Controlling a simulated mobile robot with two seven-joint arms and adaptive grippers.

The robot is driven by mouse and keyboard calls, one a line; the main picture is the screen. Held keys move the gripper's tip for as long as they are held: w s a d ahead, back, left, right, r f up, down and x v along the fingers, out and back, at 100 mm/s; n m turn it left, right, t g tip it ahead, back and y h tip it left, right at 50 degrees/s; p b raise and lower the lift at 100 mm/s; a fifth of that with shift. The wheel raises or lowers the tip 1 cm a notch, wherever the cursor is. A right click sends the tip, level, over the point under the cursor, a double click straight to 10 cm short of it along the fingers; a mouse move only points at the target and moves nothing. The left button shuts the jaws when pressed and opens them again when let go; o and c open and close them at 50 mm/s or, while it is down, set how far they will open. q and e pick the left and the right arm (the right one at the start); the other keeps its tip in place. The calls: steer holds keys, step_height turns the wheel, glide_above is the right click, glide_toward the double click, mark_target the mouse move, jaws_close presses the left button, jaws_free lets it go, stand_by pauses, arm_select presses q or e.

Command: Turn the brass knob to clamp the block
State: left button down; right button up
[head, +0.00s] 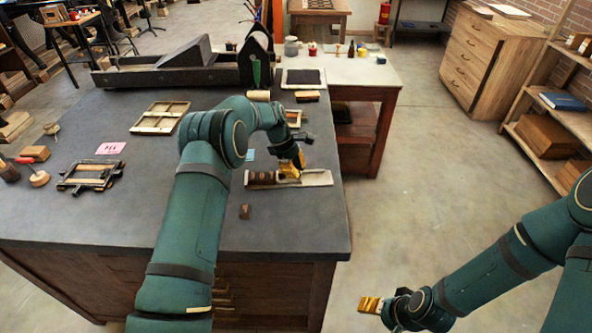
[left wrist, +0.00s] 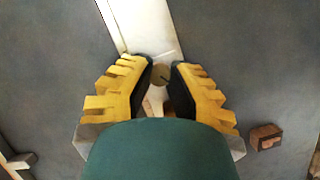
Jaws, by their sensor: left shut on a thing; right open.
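A long, low pale fixture (head: 319,179) lies near the right end of the dark bench; it also shows in the left wrist view (left wrist: 145,25). A brown wooden piece (head: 261,177) sits at its left end. My left gripper (head: 289,171) reaches down over its middle. In the left wrist view the left gripper (left wrist: 161,85) has its yellow-backed, black-padded fingers on either side of the round brass knob (left wrist: 160,75), shut on it. The knob is hidden in the head view. My right gripper (head: 371,305) is open and empty, over the floor off the bench.
A small brown block (head: 245,211) lies loose on the bench in front of the fixture, also seen in the left wrist view (left wrist: 265,137). A wooden frame (head: 160,117), a pink card (head: 110,148) and a dark clamp frame (head: 90,177) lie to the left. The front middle bench is clear.

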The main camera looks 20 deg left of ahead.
arm_select(q)
steer(key=shift+s+f+m, duration=0.1)
steer(key=shift+f+m, duration=0.05)
steer(key=shift+m, duration=0.35)
steer(key=c, duration=0.8)
jaws_free()
steer(key=v, duration=1.2)
steer(key=shift+w+d, duration=0.1)
steer(key=shift+w, duration=0.15)
